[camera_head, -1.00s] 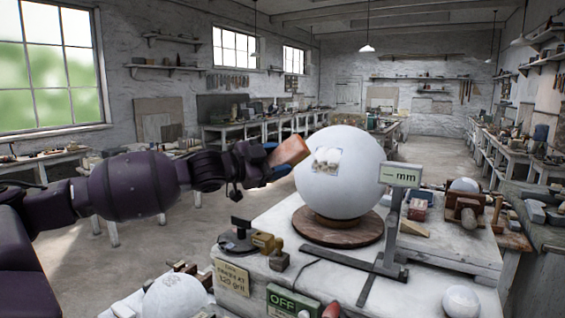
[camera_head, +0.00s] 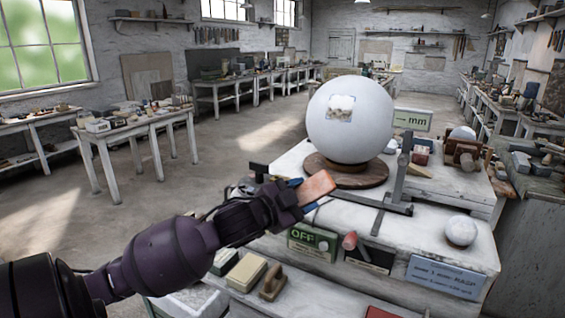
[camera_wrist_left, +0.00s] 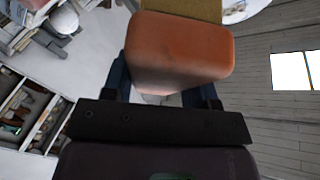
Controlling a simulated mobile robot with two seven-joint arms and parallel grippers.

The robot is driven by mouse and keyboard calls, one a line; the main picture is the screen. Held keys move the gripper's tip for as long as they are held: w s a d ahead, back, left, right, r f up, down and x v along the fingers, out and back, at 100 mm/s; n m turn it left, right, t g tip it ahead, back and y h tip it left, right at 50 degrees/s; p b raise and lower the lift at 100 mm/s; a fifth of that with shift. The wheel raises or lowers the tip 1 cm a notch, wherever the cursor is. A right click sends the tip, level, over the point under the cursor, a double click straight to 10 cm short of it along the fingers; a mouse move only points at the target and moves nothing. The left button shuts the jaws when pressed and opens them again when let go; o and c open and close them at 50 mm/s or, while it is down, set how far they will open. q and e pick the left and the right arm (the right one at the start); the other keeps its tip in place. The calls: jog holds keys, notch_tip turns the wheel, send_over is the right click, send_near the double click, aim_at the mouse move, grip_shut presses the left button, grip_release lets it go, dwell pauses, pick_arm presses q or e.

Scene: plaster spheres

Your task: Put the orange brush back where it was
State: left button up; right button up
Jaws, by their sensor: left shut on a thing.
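The orange brush (camera_head: 318,185) is held in my left gripper (camera_head: 304,194), in front of and below the large white sphere in the head view. In the left wrist view the orange brush (camera_wrist_left: 180,50) fills the space between the dark blue fingers, with a tan part at its far side. The large white sphere (camera_head: 350,125) rests on a round wooden base (camera_head: 346,173) and has a rough patch framed by a square outline. The brush is apart from the sphere's surface. My right gripper is not in view.
The white workbench (camera_head: 455,254) carries a gauge stand marked mm (camera_head: 411,119), a small white sphere (camera_head: 461,230) and a green OFF box (camera_head: 312,242). A lower front ledge holds a cream block (camera_head: 246,272) and a wooden-handled tool (camera_head: 272,283).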

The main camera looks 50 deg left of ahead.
pick_arm(q)
jog(key=d+f+n+y+b, duration=0.1)
jog(key=d+f+b, duration=0.2)
jog(key=d+f, duration=1.4)
jog(key=shift+s+d+f, duration=0.15)
jog(key=shift+s+d, duration=0.3)
jog(key=shift+d, duration=0.6)
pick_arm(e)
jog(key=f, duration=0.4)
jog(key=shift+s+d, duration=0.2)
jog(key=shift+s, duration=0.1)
